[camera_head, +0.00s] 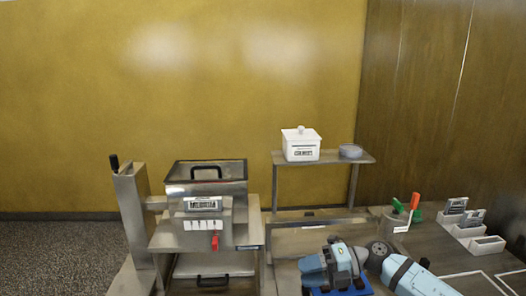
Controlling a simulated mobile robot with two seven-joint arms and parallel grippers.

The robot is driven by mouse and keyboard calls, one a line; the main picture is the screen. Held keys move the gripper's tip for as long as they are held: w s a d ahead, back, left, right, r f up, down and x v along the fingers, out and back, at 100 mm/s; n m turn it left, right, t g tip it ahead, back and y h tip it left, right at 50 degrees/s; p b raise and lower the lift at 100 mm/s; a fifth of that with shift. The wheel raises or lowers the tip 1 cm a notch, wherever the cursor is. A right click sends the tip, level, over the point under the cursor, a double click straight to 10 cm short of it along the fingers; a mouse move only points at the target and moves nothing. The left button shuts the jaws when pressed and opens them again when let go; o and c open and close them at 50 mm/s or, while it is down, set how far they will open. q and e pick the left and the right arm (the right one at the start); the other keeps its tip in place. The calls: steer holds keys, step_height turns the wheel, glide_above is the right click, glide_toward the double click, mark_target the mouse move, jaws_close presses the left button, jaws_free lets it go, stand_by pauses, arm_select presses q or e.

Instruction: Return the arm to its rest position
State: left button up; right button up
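My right arm (415,280) is light blue with dark joints and comes in from the bottom right. Its gripper (325,270) is over the front of the worktop, right of the steel machine (207,215). The fingers are small and partly hidden by the gripper's own body, so I cannot tell whether they are open or shut. A darker blue piece (342,291) shows just below the gripper at the bottom edge; I cannot tell what it belongs to. My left arm and gripper are not in view.
A raised shelf (335,158) carries a white lidded box (301,147) and a grey round dish (350,151).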

steer(key=s+d+f+m+t+h+p, duration=0.2)
steer(key=s+d+f+m+t+h, duration=0.1)
steer(key=s+f+m, duration=0.4)
steer(key=s+d+f+m+t+h+p, duration=0.1)
steer(key=s+d+f+m+t+h, duration=0.2)
steer(key=s+m, duration=0.8)
steer(key=s+d+f+m+t+h+p, duration=0.2)
steer(key=s+f+m+t+h, duration=0.3)
steer(key=s+f+m, duration=0.5)
steer(key=d+f+m+h, duration=0.1)
steer(key=m, duration=0.5)
steer(key=shift+t+p, duration=0.35)
steer(key=shift+t, duration=0.05)
